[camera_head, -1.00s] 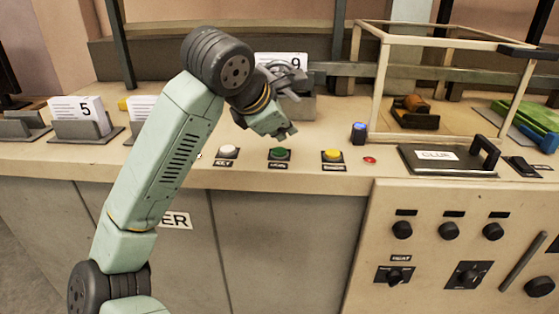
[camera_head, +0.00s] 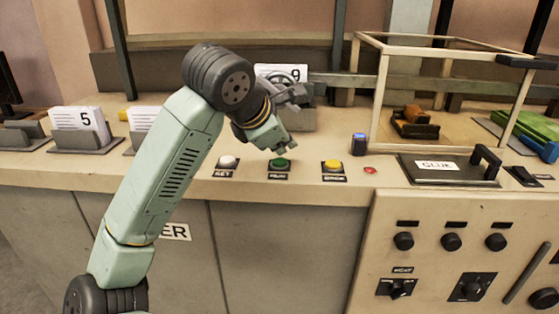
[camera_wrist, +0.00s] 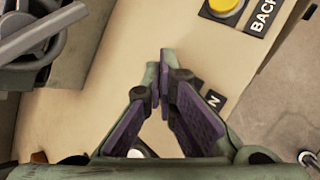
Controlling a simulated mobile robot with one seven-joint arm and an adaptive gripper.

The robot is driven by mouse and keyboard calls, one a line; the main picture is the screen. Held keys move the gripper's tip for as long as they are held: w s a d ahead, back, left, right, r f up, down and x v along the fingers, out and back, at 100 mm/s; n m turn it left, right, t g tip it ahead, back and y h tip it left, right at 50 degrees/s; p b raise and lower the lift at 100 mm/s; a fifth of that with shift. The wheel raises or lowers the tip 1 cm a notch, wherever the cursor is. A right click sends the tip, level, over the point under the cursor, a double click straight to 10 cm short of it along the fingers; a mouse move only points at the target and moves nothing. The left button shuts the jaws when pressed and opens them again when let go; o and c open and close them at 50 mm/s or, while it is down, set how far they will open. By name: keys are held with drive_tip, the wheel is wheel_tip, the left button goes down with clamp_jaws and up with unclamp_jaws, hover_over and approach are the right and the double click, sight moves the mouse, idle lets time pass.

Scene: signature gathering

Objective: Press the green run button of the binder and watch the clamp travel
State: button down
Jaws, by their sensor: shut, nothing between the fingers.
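The green run button (camera_head: 280,162) is on the front strip of the bench, between a white button (camera_head: 228,161) and a yellow button (camera_head: 332,165). My gripper (camera_head: 286,149) is shut and empty, its tips just above and behind the green button; I cannot tell whether they touch it. In the wrist view, my gripper's fingertips (camera_wrist: 164,62) meet and the green button is hidden; part of its label (camera_wrist: 214,103) shows. The yellow button (camera_wrist: 223,5) is at the top there. A grey metal mechanism with a handle (camera_wrist: 40,40), possibly the binder's clamp, is at upper left.
A number 9 card (camera_head: 292,72) stands behind my gripper. A framed enclosure (camera_head: 381,85) and a dark plate labelled GLUE (camera_head: 440,167) are to the right. A blue-topped object (camera_head: 359,144) stands beyond the yellow button. Number 5 cards (camera_head: 78,120) stand at left.

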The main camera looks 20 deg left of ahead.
drive_tip(key=shift+f, duration=0.15)
idle(0.4)
drive_tip(key=shift+f+b, duration=0.3)
drive_tip(key=shift+b, duration=0.3)
